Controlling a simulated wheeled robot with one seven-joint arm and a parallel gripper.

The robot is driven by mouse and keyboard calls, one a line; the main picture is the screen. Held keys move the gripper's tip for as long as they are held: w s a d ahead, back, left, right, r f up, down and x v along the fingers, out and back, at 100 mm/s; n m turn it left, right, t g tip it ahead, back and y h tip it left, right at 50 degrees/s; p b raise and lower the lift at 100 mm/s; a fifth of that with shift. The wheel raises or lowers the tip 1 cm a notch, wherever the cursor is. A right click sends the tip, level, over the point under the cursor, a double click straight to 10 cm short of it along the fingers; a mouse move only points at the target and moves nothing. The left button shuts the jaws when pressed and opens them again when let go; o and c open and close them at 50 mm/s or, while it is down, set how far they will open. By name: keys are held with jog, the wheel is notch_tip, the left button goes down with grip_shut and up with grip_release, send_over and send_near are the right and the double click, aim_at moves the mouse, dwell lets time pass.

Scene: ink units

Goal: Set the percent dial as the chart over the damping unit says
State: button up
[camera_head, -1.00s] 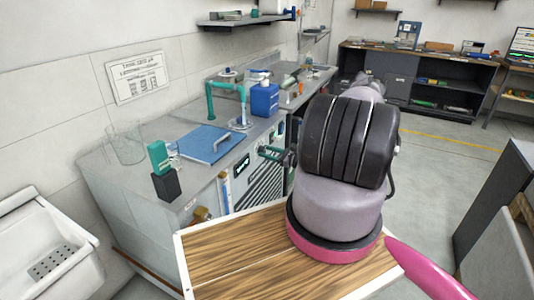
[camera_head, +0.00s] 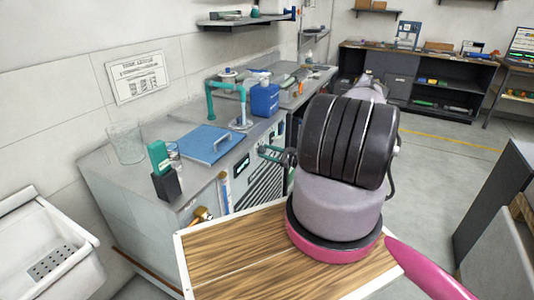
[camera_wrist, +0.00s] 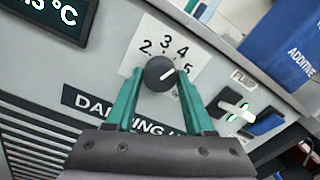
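The dial (camera_wrist: 160,73) is a round black knob on a white scale plate (camera_wrist: 146,40) with the numbers 2 to 5 showing. Its white mark points up and right, roughly between 4 and 5. A black label (camera_wrist: 95,103) below begins "DA"; my fingers hide part of it. My gripper (camera_wrist: 160,76) has its two green fingers apart, one on each side of the knob, with what look like thin gaps. It also shows in the head view (camera_head: 270,153) at the unit's front. The chart (camera_head: 137,77) hangs on the left wall; its writing is too small to read.

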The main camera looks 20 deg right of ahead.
jog(key=o, duration=0.3)
jog(key=shift+s+d, duration=0.1)
jog(key=v, duration=1)
jog(key=shift+s, duration=0.25)
jog(key=shift+d, duration=0.15)
